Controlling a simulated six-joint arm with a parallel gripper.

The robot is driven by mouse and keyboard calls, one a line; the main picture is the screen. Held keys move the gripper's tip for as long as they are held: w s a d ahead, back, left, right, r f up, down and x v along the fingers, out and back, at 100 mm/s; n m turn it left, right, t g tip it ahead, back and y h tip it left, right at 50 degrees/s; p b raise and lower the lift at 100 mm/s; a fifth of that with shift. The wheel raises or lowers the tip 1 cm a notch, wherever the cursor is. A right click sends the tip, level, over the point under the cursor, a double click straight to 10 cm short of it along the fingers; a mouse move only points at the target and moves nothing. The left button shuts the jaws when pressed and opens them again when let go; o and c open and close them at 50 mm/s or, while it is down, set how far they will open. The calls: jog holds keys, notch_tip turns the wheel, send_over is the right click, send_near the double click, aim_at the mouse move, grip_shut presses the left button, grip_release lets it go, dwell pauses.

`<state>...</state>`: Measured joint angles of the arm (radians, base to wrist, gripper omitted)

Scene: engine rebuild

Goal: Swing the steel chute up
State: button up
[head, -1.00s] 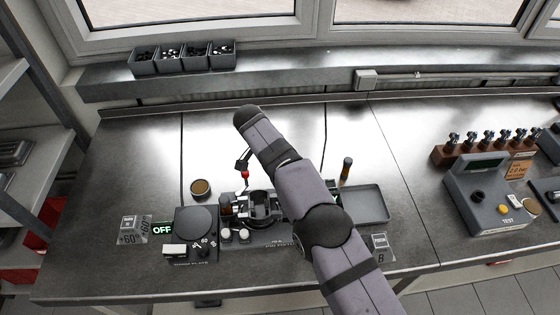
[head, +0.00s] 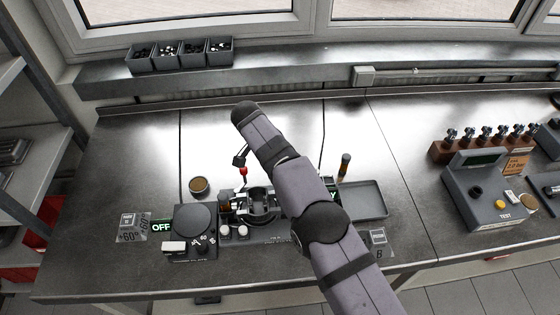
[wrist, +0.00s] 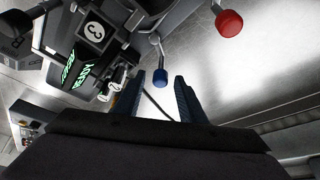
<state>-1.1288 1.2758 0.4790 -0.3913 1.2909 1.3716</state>
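My gripper (wrist: 160,92) is open in the wrist view, with two dark blue fingers apart. A blue ball knob (wrist: 160,78) on a thin metal rod shows between the fingertips; I cannot tell whether they touch it. A red ball knob (wrist: 229,23) sits further right and up; it also shows in the head view (head: 243,171). I cannot clearly make out the steel chute; a grey metal piece (wrist: 182,14) near the rod may be part of it. In the head view my arm hides my gripper and part of the bench fixture (head: 258,204).
Left of the fixture are a dark round plate (head: 195,220) and a small brown-topped can (head: 199,185). A shallow grey tray (head: 362,202) and an upright cylinder (head: 344,164) are on the right. A test box (head: 490,200) stands far right. The back of the bench is mostly clear.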

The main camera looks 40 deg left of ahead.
jog(key=b+v, duration=0.1)
jog(key=v, duration=0.6)
jog(key=shift+b, duration=0.3)
